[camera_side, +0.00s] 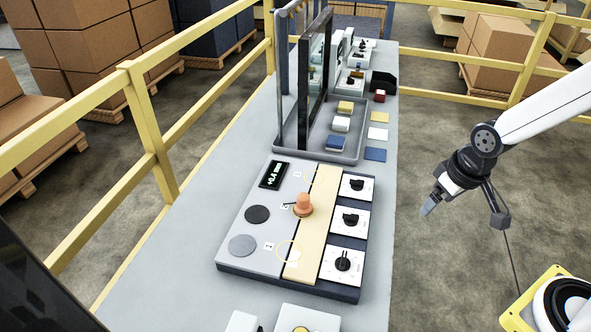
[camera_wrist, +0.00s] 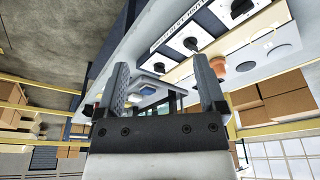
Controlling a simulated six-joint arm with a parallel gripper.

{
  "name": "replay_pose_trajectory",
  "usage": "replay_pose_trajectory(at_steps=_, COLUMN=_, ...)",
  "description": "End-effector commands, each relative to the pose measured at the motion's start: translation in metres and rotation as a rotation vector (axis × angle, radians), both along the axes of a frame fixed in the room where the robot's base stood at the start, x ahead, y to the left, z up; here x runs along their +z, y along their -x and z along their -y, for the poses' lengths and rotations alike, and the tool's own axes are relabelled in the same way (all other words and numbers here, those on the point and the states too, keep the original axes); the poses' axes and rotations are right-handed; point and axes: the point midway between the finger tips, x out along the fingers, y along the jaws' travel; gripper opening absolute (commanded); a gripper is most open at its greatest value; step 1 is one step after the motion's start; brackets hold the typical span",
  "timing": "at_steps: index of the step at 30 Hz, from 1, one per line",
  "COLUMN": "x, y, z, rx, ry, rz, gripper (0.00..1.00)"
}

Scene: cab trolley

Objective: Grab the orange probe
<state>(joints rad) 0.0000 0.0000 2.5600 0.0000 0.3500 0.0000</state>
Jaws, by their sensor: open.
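My gripper (camera_side: 428,207) is out past the right edge of the table, well apart from the probe. In the wrist view its two fingers (camera_wrist: 165,90) are spread open with nothing between them.
Three black knobs on white plates (camera_side: 350,218) line the panel's right side. A grey tray (camera_side: 290,153) with small blocks and a dark upright frame (camera_side: 305,85) stand behind the panel. Yellow railings (camera_side: 150,125) border the table on the left. Bare table lies left of the panel.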

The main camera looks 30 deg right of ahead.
Motion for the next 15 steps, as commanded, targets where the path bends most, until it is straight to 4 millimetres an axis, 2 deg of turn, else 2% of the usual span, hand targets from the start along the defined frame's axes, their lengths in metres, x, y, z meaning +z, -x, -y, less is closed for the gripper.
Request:
replay_pose_trajectory(at_steps=8, x=-0.001, y=-0.005, z=-0.001, rx=-0.026, ry=-0.011, rz=-0.013, gripper=0.89)
replay_pose_trajectory(at_steps=15, x=-0.006, y=-0.03, z=-0.005, rx=-0.162, ry=-0.076, rz=-0.09, gripper=0.89)
